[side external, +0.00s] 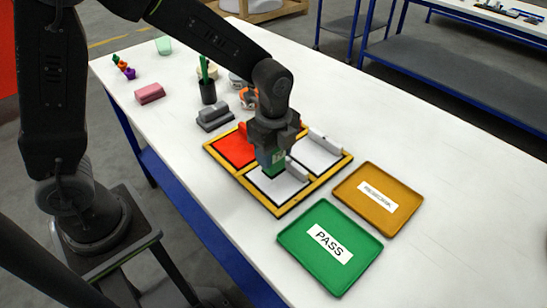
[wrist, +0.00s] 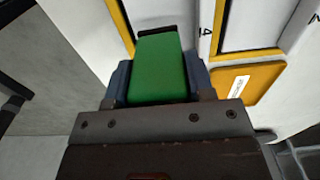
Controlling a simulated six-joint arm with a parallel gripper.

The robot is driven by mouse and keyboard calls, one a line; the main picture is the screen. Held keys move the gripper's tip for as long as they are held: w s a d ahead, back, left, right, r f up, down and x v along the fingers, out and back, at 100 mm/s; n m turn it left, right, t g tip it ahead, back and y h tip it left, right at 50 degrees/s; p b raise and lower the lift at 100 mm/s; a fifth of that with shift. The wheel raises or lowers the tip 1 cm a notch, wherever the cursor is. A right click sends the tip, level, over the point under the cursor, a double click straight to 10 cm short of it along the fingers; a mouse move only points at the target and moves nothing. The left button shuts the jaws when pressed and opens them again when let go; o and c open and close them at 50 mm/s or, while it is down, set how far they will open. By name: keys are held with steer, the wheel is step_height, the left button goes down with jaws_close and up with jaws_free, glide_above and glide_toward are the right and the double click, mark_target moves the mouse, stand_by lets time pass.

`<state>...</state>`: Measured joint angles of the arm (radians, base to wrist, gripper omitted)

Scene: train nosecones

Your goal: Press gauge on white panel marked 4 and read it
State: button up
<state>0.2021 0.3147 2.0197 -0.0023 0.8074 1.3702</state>
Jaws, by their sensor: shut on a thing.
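My gripper (side external: 270,163) is shut on a green gauge (wrist: 158,70), which points down at the near white panel (side external: 281,189) of the yellow-edged frame (side external: 283,211). In the wrist view the gauge's dark tip lies over or against the white panel (wrist: 150,12). I cannot tell whether it touches. A pale bar (wrist: 206,28) with a black 4 stands just right of the gauge. The gauge's lower end is partly hidden by my gripper in the side view. No reading is legible on it.
A red panel (side external: 234,150) and another white panel (side external: 314,153) share the frame. A green PASS tray (side external: 318,273) and an orange labelled tray (side external: 400,215) lie to the right. Grey blocks (side external: 214,118), a pink block (side external: 150,93) and a dark pen cup (side external: 208,92) stand behind.

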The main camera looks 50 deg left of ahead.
steer(key=shift+r, duration=1.75)
steer(key=shift+w+a+n, duration=0.2)
steer(key=shift+a+n, duration=0.2)
steer(key=shift+n, duration=0.2)
steer(key=w+a+f+n, duration=0.2)
steer(key=w+a+n, duration=0.2)
steer(key=a+n, duration=0.9)
steer(key=s+d+r+m+g+h, duration=0.2)
steer(key=s+d+r+m, duration=0.6)
steer(key=d+r+m, duration=0.3)
steer(key=s+d+r+m+g+h, duration=0.2)
steer(key=s+d+r+m, duration=0.6)
steer(key=d+r+m, duration=0.3)
step_height(320, 180, up, 4)
steer(key=shift+s+d+f+h, duration=0.25)
steer(key=shift+d+h, duration=0.15)
steer(key=shift+d, duration=0.65)
